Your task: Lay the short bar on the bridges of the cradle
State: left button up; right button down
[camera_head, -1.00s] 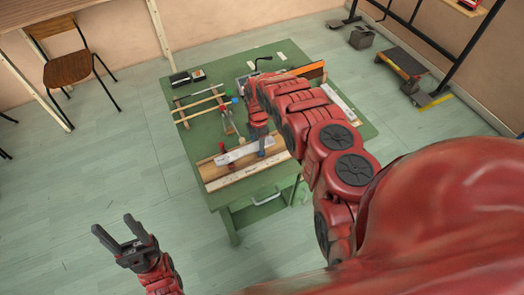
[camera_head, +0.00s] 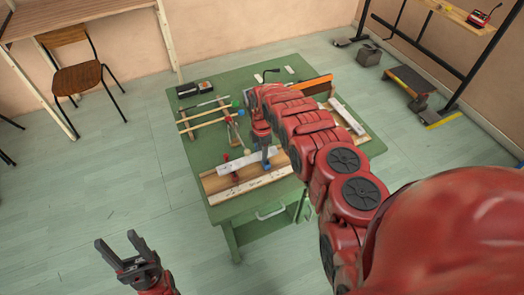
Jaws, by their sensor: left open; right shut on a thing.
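A short pale bar (camera_head: 235,174) shows over the front of the green table, above or on a brown wooden frame with a light strip (camera_head: 250,186). My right gripper (camera_head: 267,161) points down at the bar's right part and is shut on it. Whether the bar touches the wood beneath cannot be told. Two pale sticks on dark crosspieces (camera_head: 203,114) lie at the table's back left. I cannot tell for sure which wooden frame is the cradle, and its bridges are not clear. My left gripper (camera_head: 116,240) is open and empty, over the floor left of the table.
The green table (camera_head: 225,86) also bears mallets with coloured heads (camera_head: 238,103), a black box (camera_head: 187,90), an orange-brown board (camera_head: 316,84) and a pale bar (camera_head: 346,116) at right. My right arm hides the table's middle.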

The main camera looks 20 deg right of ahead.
jog(key=shift+f, duration=0.2)
jog(key=shift+c, duration=1.7)
grip_release()
jog(key=shift+r, duration=0.1)
